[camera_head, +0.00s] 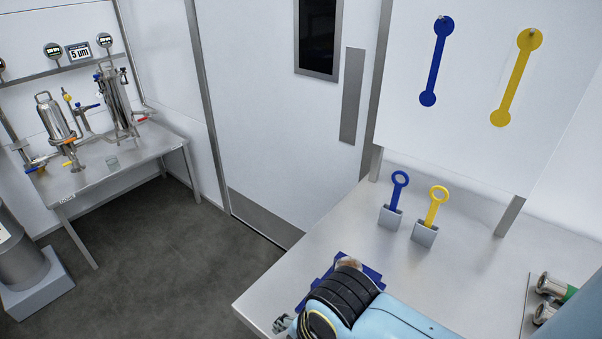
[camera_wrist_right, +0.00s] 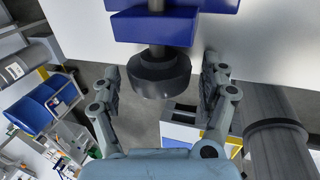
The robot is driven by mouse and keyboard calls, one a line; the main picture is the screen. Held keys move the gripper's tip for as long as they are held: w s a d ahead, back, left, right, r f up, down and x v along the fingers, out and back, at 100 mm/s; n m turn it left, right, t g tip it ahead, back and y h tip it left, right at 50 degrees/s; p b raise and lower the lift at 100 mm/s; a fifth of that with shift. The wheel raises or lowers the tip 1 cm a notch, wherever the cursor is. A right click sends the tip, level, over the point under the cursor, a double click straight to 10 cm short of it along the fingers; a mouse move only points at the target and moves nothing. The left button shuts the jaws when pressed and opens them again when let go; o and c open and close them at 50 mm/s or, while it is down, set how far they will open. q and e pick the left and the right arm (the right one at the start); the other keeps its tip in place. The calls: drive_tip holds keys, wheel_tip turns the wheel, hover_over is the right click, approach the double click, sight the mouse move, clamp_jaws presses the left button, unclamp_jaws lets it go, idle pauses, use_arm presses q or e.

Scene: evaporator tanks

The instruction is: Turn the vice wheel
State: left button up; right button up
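The blue vice (camera_wrist_right: 155,25) is mounted at the bench edge in the right wrist view, with a dark round vice wheel (camera_wrist_right: 158,75) on a short shaft in front of it. My right gripper (camera_wrist_right: 162,78) is open, with one finger on each side of the wheel. Visible gaps separate the fingers from the wheel. In the head view, my right arm covers most of the blue vice (camera_head: 373,274); the wheel is hidden there. My left gripper is not in view.
The steel bench (camera_head: 300,260) holds a blue ring-handled tool (camera_head: 398,190) and a yellow one (camera_head: 435,208) in grey holders. Metal pipe fittings (camera_head: 548,298) stand at the right. Open floor (camera_head: 170,270) lies left of the bench.

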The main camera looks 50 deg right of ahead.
drive_tip(key=v, duration=1.2)
